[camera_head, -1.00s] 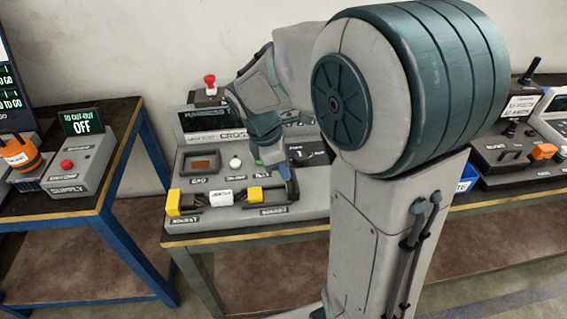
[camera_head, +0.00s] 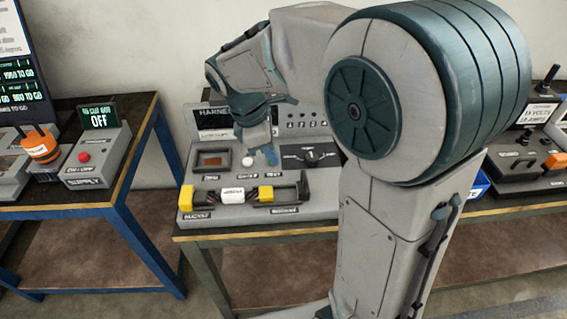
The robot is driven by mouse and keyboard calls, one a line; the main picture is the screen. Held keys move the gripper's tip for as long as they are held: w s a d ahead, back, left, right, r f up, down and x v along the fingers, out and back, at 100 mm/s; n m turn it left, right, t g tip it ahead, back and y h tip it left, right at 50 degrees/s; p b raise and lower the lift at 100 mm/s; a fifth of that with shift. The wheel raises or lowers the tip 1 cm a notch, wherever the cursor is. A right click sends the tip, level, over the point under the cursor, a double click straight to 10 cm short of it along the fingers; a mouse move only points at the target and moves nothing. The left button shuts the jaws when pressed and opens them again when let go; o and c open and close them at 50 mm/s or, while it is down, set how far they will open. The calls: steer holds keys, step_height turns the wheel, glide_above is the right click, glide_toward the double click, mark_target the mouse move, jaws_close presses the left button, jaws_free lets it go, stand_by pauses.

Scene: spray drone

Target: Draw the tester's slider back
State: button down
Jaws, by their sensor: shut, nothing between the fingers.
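The harness tester (camera_head: 330,207) is a grey console on the middle bench with a dark display (camera_head: 214,117) behind. A harness with a white label (camera_head: 233,196) lies along its front, between a left yellow block (camera_head: 186,198) and a right yellow block (camera_head: 266,194). A dark upright piece (camera_head: 303,188), possibly the slider, stands at the harness's right end. My arm hides part of the display.
A supply box (camera_head: 97,158) showing OFF stands on the left blue-framed table (camera_head: 70,211). Another console (camera_head: 517,170) stands to the right, beyond my arm. A gap separates the left table and the bench.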

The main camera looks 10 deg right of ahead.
steer(key=v, duration=0.5)
stand_by(0.4)
steer(key=s+d+f+m+t+y, duration=0.1)
steer(key=s+d+f+m, duration=0.1)
steer(key=s+m, duration=0.4)
steer(key=s+d+f+m+t+y, duration=0.2)
steer(key=s+d+f+m, duration=0.1)
steer(key=s+m, duration=0.4)
steer(key=d+m, duration=0.1)
steer(key=m, duration=0.2)
steer(key=shift+s+d, duration=0.2)
steer(key=shift+d, duration=0.05)
